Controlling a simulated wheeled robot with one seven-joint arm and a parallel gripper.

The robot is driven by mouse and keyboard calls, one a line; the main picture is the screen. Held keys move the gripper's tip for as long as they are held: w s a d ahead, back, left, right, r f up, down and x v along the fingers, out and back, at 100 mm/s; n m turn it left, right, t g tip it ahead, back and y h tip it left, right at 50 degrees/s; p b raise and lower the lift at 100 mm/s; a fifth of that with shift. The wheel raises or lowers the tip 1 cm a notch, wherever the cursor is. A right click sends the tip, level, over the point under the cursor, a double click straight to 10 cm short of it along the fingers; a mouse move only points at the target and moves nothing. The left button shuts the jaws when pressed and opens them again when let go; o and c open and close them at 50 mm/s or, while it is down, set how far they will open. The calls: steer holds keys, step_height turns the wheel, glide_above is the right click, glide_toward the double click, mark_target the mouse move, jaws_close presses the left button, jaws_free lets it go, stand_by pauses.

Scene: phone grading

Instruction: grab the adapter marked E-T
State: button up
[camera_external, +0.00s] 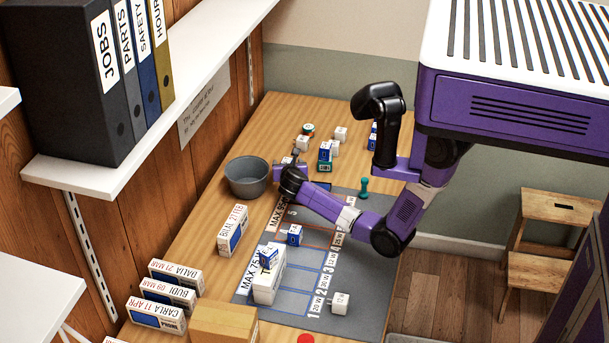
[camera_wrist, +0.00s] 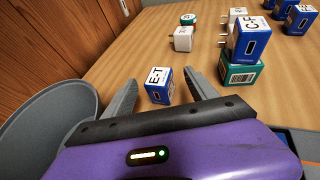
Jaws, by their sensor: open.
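The adapter marked E-T (camera_wrist: 159,87) is a small blue block with a white top, standing on the wooden table in the wrist view. My gripper (camera_wrist: 162,82) is open, with one grey finger on each side of the adapter. The adapter appears between the fingers and towards their tips; I cannot tell whether either finger touches it. In the external view my gripper (camera_external: 295,160) is low over the table beside the grey bowl, and the E-T adapter cannot be made out clearly there.
The grey bowl (camera_external: 247,178) is close on the left. A blue adapter marked C-F (camera_wrist: 249,42) sits on a green box (camera_wrist: 240,74) just right of my gripper. White adapters (camera_wrist: 184,39) stand farther back. A grey mat (camera_external: 345,262) holds more blocks.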

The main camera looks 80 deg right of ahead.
mark_target(289, 161)
steer(key=x, duration=0.6)
jaws_close()
stand_by(0.4)
